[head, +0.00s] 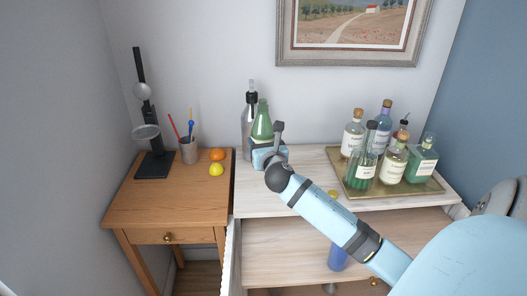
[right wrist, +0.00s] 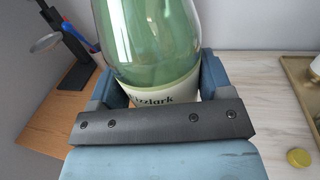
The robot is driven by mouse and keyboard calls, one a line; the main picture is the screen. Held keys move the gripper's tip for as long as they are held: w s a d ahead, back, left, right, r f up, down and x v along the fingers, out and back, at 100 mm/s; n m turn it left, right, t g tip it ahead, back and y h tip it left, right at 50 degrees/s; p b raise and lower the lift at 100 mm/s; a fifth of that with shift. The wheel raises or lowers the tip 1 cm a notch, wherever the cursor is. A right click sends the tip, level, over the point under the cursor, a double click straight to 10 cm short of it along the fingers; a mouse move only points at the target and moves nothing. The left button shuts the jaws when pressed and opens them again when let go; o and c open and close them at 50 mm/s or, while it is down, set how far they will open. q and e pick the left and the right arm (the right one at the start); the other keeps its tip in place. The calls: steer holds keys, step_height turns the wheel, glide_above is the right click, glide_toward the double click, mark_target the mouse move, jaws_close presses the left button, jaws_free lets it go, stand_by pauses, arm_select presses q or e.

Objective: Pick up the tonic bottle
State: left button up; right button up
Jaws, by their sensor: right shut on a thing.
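The green glass bottle (head: 262,122) is upright at the left end of the pale wooden top, and its base is hidden behind my right gripper. In the right wrist view the green bottle (right wrist: 155,45) stands between the jaws, with a pale label ending in "zzlark". My right gripper (head: 268,155) is shut on this bottle, with blue fingers on both sides of it. I cannot tell whether its base touches the top. My left gripper is not in view.
A grey siphon bottle (head: 248,128) stands close behind and left of the green bottle. A tray (head: 405,190) with several bottles is at the right. A yellow cap (head: 333,193) lies on the pale top. An orange (head: 217,154), a lemon (head: 216,170) and a straw cup (head: 189,151) are on the left table.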

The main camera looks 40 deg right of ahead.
mark_target(265, 129)
steer(key=shift+r, duration=1.95)
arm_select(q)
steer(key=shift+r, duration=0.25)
arm_select(e)
steer(key=shift+r, duration=0.95)
steer(key=shift+r, duration=0.1)
